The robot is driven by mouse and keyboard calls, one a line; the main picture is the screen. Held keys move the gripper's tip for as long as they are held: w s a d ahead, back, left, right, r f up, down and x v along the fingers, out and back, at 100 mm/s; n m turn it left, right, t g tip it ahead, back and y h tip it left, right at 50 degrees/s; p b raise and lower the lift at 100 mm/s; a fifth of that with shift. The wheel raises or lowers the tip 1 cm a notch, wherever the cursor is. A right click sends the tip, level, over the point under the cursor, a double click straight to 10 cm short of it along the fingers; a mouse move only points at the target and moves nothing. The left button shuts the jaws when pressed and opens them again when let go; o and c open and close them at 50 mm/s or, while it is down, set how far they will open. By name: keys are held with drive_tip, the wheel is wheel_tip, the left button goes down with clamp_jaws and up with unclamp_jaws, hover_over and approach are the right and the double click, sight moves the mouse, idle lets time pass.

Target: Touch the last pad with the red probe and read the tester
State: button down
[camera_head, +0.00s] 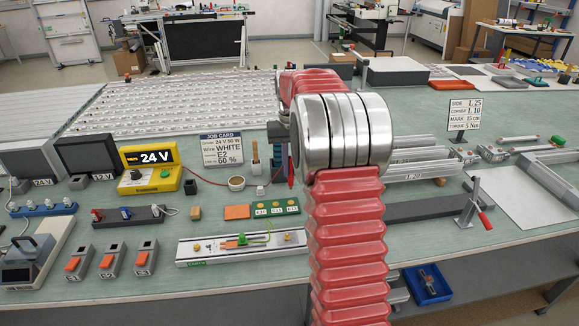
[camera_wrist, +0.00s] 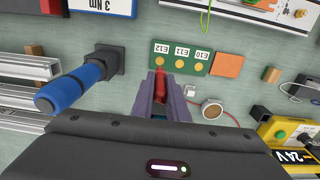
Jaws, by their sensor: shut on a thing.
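The green board (camera_head: 278,215) has a row of round pads marked E10, E11 and E12; in the wrist view the E12 pad (camera_wrist: 161,62) is at the left end. My gripper (camera_wrist: 163,88) is shut on the red probe (camera_wrist: 160,78), whose tip points at the E12 pad. In the head view the red probe (camera_head: 291,177) hangs upright and seems a little above the board; I cannot tell for certain whether the tip touches. My arm hides most of the gripper there. A yellow meter box (camera_head: 152,182) displays 24 V.
A small cup (camera_head: 237,183) with a red lead stands left of the probe. An orange block (camera_head: 236,212) sits beside the board. A blue-handled tool (camera_wrist: 72,88) in a dark holder stands close to my gripper. A rail fixture (camera_head: 240,246) lies in front.

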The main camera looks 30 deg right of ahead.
sight(291, 185)
drive_tip(key=shift+s+f, duration=0.1)
drive_tip(key=shift+f, duration=2.3)
drive_tip(key=shift+f, duration=0.7)
idle(1.7)
drive_tip(key=shift+r, duration=0.1)
drive_tip(key=shift+r, duration=3.05)
drive_tip(key=shift+s, duration=0.15)
